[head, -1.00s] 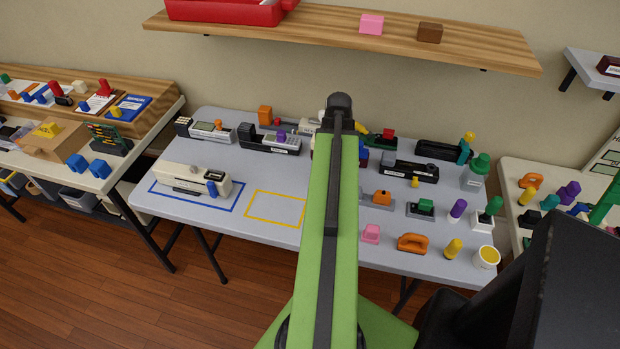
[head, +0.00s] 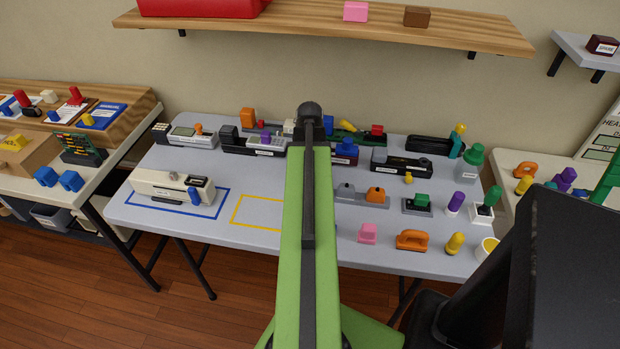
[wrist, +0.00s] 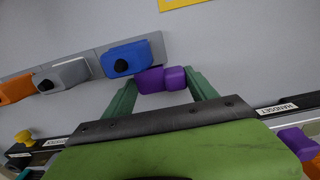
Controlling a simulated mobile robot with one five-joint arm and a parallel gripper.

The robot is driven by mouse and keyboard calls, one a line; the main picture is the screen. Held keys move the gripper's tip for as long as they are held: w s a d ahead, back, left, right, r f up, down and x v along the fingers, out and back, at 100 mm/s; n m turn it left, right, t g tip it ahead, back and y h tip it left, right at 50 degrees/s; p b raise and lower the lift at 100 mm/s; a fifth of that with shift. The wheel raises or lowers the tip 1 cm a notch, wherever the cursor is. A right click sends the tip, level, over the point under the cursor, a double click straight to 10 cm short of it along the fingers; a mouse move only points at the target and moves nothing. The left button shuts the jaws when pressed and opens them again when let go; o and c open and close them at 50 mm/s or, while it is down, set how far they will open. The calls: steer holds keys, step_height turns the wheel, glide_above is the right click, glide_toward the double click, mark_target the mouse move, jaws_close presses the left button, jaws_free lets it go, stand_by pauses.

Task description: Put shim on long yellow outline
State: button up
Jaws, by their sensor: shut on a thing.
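The long yellow outline (head: 258,197) is a taped rectangle on the grey table, left of my arm in the head view. Its right part is hidden behind my arm, and the visible inside is bare. A yellow tape edge (wrist: 185,3) shows at the top of the wrist view. My gripper (wrist: 163,80) has two dark green fingers and is shut on a purple piece (wrist: 150,80), seemingly the shim; no label on it is readable. In the head view, my arm hides the gripper and piece.
A blue outline (head: 222,203) with a cream device (head: 172,187) lies left of the yellow one. A grey base with blue (wrist: 125,60), grey and orange blocks lies beside the gripper. Dark handsets (wrist: 277,109) are near. Pink (head: 367,233) and orange (head: 411,240) pieces stand along the front.

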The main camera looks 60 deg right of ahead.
steer(key=o, duration=1.5)
steer(key=shift+c, duration=0.2)
steer(key=shift+r, duration=0.1)
step_height(320, 180, up, 12)
steer(key=p, duration=1.2)
steer(key=shift+p, duration=0.3)
